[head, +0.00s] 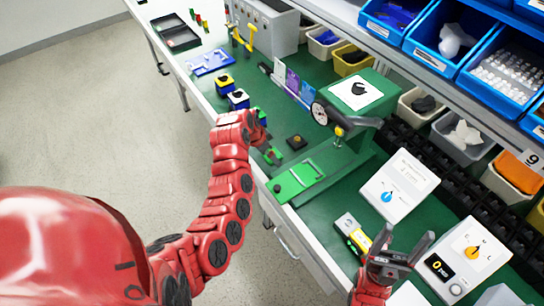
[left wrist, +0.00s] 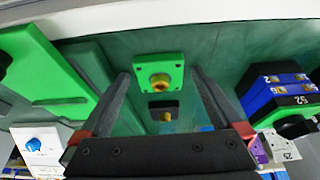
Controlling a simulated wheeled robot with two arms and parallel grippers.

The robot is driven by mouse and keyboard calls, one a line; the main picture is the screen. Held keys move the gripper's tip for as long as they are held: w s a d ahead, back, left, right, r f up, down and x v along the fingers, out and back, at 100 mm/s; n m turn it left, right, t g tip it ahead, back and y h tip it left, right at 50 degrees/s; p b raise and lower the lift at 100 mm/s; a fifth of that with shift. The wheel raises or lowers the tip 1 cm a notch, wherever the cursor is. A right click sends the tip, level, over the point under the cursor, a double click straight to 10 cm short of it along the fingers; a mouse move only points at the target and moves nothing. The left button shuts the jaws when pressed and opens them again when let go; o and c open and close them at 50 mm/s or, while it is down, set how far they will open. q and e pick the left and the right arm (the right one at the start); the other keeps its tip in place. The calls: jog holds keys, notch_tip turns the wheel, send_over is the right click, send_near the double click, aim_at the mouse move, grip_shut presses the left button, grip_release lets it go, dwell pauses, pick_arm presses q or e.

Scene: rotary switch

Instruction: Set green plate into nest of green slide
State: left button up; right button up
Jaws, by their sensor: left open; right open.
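The green plate (left wrist: 172,68) is a small square with corner holes and a brass-coloured centre. In the left wrist view it lies on the green bench, between and just beyond the open, empty fingers of my left gripper (left wrist: 160,78). In the head view the plate (head: 273,156) is partly hidden by my left gripper (head: 267,147). The green slide (head: 298,180) lies at the base of the green press, right of the plate. My right gripper (head: 402,250) is open and empty near the bench's front.
A black block with a yellow centre (head: 297,142) lies behind the plate. The green press (head: 345,120) with its dial stands beyond the slide. Blue blocks (head: 238,99) stand to the left. White switch boxes (head: 400,185) and a yellow-black device (head: 353,235) are at right.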

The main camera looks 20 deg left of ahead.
pick_arm(q)
jog(key=c, duration=1.4)
